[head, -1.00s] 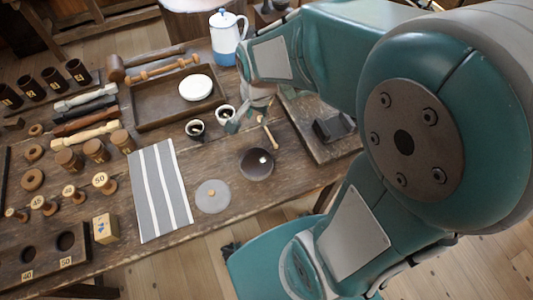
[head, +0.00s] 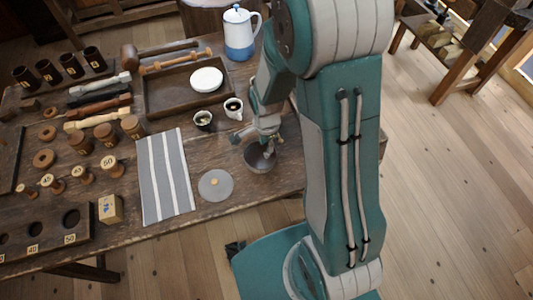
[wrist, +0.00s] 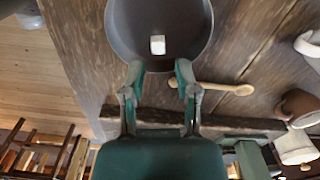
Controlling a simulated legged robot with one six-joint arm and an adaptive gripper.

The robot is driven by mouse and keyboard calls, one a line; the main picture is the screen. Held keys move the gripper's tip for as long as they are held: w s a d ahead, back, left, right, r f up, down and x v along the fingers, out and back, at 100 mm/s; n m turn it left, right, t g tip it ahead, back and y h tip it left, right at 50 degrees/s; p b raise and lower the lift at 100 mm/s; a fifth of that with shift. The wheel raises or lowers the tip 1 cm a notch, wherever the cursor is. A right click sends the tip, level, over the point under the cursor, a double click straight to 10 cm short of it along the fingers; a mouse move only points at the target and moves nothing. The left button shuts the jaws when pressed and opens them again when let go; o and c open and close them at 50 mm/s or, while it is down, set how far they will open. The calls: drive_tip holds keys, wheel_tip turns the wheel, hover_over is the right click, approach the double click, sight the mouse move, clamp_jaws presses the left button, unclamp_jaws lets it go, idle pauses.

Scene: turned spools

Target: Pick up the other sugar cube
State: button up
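A white sugar cube (wrist: 157,45) lies inside a dark round bowl (wrist: 190,30) in the wrist view. In the head view the bowl (head: 259,164) stands near the table's front edge, and the cube cannot be made out there. My gripper (wrist: 160,76) is open and empty, with its two fingertips apart at the bowl's near rim and the cube between and beyond them. In the head view my gripper (head: 268,146) hangs over the bowl and partly covers it.
Two cups (head: 203,119) (head: 233,107) stand behind the bowl. A grey lid (head: 215,185) with a knob lies left of it. A wooden spoon (wrist: 232,88) lies beside the bowl. A tray (head: 163,99) with a white dish (head: 206,79) and a blue-white pot (head: 239,35) are farther back.

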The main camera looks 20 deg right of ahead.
sight(267, 154)
wheel_tip(267, 154, down, 5)
drive_tip(key=shift+d+r, duration=0.1)
drive_tip(key=shift+r, duration=0.05)
drive_tip(key=c, duration=0.4)
drive_tip(key=shift+r, duration=0.1)
drive_tip(key=shift+c, duration=0.2)
